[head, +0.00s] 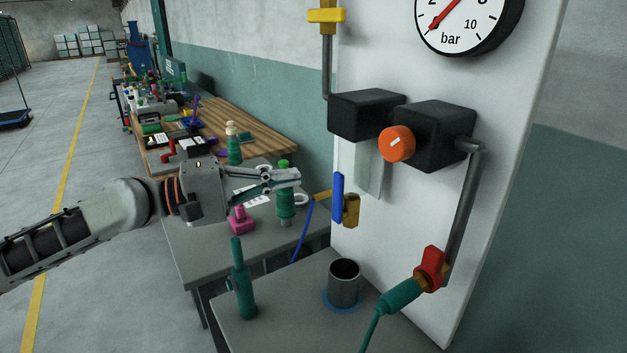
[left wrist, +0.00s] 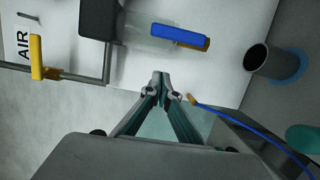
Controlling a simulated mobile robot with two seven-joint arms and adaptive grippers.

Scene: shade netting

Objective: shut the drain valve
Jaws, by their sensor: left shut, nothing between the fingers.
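A blue-handled valve (head: 338,198) with a brass body sits low on the white panel, below a pale translucent bowl (head: 367,168). Its handle stands upright along the panel. It also shows in the left wrist view (left wrist: 180,36), above and slightly right of my fingertips. I read no label on it. My left gripper (head: 297,175) is shut and empty, reaching toward the panel, left of the blue handle and apart from it. In the left wrist view its fingertips (left wrist: 160,82) meet. A red-handled valve (head: 430,268) and a yellow-handled valve (head: 327,15) are on the same panel. My right gripper is not in view.
A metal cup (head: 344,284) and a green bottle-like tool (head: 242,285) stand on the near bench. A blue hose (head: 303,232) with a brass end hangs near the gripper. The orange knob (head: 397,144) sticks out from the panel. A cluttered workbench (head: 255,137) stands behind.

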